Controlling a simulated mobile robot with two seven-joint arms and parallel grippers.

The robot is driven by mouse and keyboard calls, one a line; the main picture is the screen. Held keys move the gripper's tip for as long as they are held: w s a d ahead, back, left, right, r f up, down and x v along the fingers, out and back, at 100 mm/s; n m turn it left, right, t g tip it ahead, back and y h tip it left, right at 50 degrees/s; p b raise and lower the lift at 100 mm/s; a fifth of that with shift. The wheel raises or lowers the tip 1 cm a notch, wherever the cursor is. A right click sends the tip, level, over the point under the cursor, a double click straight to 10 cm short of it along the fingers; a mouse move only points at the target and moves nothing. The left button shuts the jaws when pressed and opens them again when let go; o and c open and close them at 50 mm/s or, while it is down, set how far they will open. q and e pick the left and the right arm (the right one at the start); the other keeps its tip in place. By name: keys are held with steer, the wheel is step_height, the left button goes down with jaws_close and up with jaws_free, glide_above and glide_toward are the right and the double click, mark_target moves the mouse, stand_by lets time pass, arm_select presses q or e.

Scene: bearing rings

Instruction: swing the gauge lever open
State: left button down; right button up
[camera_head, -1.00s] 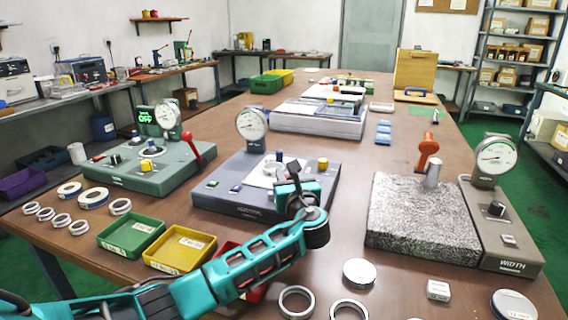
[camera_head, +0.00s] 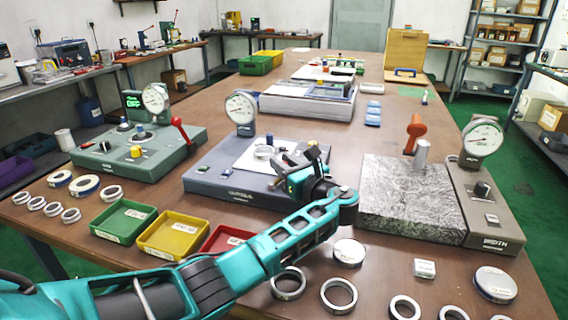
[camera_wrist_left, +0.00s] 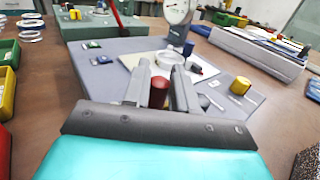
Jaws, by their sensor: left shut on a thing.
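The middle gauge is a grey-blue base (camera_head: 215,185) with a round white dial (camera_head: 241,108) at its back. A metal ring (camera_head: 264,152) sits on its white plate; the ring also shows in the wrist view (camera_wrist_left: 192,66). My left gripper (camera_head: 286,160) is over the right part of this base. In the wrist view its two grey fingers (camera_wrist_left: 160,82) are closed on a dark red knob (camera_wrist_left: 158,93), which looks like the gauge lever's grip. The rest of the lever is hidden by the fingers. My right gripper is out of view.
A green gauge with a red lever (camera_head: 181,131) stands at left. A gauge with a speckled stone block (camera_head: 412,200) and orange handle stands close right of my arm. Green, yellow and red trays (camera_head: 228,238) and loose rings (camera_head: 338,295) lie in front.

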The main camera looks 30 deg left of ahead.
arm_select(q)
steer(key=shift+f, duration=0.1)
steer(key=c, duration=1)
jaws_free()
steer(key=p+v, duration=0.1)
steer(key=v, duration=1.2)
steer(key=shift+p, duration=0.35)
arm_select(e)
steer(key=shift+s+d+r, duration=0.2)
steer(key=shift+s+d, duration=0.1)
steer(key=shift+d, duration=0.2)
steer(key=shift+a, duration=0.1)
